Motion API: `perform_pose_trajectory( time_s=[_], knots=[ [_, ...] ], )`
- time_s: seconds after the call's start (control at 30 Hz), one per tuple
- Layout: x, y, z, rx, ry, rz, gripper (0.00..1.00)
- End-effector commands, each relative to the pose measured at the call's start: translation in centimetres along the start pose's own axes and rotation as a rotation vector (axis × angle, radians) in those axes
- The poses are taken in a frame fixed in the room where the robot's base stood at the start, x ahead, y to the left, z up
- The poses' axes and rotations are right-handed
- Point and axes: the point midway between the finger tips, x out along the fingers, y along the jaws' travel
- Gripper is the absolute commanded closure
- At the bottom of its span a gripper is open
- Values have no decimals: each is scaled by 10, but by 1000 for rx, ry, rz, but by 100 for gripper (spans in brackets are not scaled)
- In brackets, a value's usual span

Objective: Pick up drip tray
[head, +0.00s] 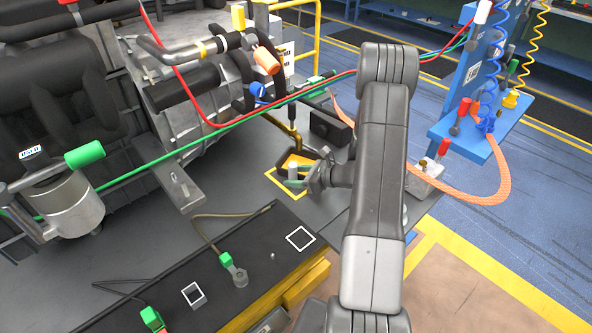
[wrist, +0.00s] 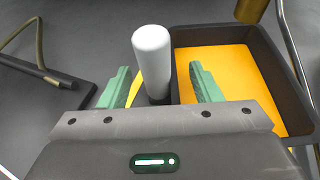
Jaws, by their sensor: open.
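The drip tray (head: 303,160) is a small dark tray with a yellow-orange floor, on the grey surface near the middle of the head view. In the wrist view the tray (wrist: 240,62) fills the right side. A white upright post (wrist: 153,62) stands at its left edge. My gripper (head: 297,175) is at the tray. In the wrist view my gripper (wrist: 158,85) is open, with one green finger on each side of the white post. Gaps show between the fingers and the post. My wrist hides part of the tray in the head view.
A dark mat (head: 215,265) with a green-headed tool (head: 232,268) lies to the front left. A large engine assembly (head: 190,95) stands at the left. Red and green lines cross above. A blue stand (head: 475,100) with coiled hoses is at the right.

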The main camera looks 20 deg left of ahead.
Motion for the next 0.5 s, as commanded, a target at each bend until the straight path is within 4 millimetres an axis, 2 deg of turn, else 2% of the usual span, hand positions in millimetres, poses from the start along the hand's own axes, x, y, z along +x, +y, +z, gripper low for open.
perform_pose_trajectory(
  time_s=[0.17,0.43,0.5],
  knots=[
    [0,0,0,0,0,-1,42],
    [0,0,0,0,0,0,95],
    [0,0,1,0,-1,0,100]
  ],
)
